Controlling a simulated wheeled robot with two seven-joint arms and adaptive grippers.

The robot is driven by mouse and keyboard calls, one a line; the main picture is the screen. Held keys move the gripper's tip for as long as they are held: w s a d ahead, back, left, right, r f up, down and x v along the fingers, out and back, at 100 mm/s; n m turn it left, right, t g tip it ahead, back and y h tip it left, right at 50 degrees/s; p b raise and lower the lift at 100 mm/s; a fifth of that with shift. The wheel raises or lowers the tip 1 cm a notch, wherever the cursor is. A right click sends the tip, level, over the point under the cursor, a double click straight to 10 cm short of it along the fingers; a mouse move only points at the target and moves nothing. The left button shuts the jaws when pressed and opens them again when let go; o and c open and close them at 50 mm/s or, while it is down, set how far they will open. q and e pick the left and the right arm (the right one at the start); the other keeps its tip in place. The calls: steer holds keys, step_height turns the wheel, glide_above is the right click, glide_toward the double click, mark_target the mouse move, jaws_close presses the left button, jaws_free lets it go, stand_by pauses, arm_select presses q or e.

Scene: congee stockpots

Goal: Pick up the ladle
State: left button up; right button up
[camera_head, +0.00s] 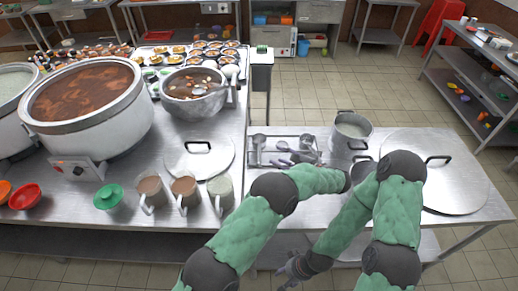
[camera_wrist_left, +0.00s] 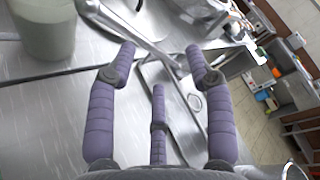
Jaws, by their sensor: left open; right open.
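A shallow metal tray (camera_head: 270,162) with metal ladles and utensils lies on the counter, its right side partly hidden by my left arm and hand. A ladle's round bowl (camera_head: 259,139) shows at its left. My left gripper (camera_head: 287,152) is open at the tray, its purple fingers partly hidden by the arm. In the left wrist view its fingers (camera_wrist_left: 165,60) are spread around the end of a long metal handle (camera_wrist_left: 140,36), apparently a ladle's; contact cannot be told. My right gripper (camera_head: 288,268) is open and empty, low by the counter's front edge.
Left of the tray stand several filled cups (camera_head: 185,190), a flat lid (camera_head: 199,158) and a large soup stockpot (camera_head: 90,95). A metal bowl (camera_head: 192,104) stands behind the lid. Right are a metal pot (camera_head: 351,128) and a large round lid (camera_head: 455,185).

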mark_target(259, 156)
arm_select(q)
step_height(259, 156, down, 5)
steer(key=b, duration=0.4)
steer(key=shift+r+b+x, duration=0.15)
steer(key=shift+b+x, duration=0.3)
steer(key=shift+x, duration=2.3)
steer(key=shift+r+b+x, duration=0.2)
steer(key=shift+b+x, duration=0.2)
steer(key=shift+x, duration=2.3)
steer(key=shift+w, duration=0.15)
jaws_close()
